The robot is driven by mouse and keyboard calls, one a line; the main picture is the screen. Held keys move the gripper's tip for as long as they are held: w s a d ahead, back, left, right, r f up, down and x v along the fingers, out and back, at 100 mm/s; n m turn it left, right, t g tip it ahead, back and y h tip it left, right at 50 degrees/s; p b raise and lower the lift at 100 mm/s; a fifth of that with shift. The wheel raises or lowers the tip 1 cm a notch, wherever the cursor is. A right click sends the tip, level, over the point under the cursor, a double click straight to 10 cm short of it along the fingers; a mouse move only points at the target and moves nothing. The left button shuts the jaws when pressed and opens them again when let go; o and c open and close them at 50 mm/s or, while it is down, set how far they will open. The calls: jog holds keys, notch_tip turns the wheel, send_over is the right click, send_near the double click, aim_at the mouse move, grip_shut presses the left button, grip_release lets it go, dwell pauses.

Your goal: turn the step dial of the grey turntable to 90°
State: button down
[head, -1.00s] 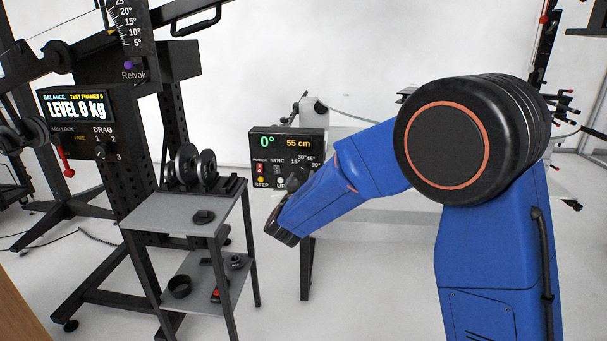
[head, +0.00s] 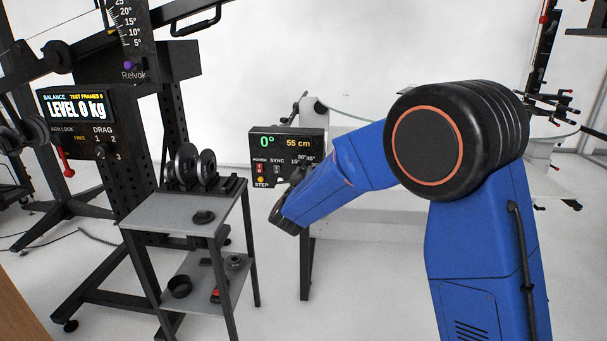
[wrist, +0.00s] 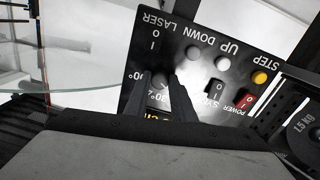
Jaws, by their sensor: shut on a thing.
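The grey turntable's control panel (head: 262,160) stands at mid-picture in the head view. Its screen reads 0° and 55 cm. In the wrist view the panel (wrist: 205,52) appears upside down, with a yellow STEP button, UP and DOWN buttons and switches. The step dial (wrist: 160,79) shows between my fingers, with a few degree marks beside it. My gripper (wrist: 164,83) is shut on the dial, one finger on each side. In the head view my gripper hides the dial and some labels. Which mark the dial points to cannot be told.
A grey two-shelf cart (head: 172,216) with black weights stands left of the panel. A balance rig (head: 76,112) stands further left. The turntable's glass disc (wrist: 90,68) shows beside the panel in the wrist view. Open floor lies in front of the turntable.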

jog(key=shift+m, duration=0.3)
jog(key=m, duration=1.4)
jog(key=shift+r+y, duration=0.1)
jog(key=shift+y, duration=0.2)
jog(key=m, duration=1.1)
jog(key=shift+d+m, duration=0.1)
jog(key=shift+m, duration=0.2)
jog(key=c, duration=1.5)
grip_release()
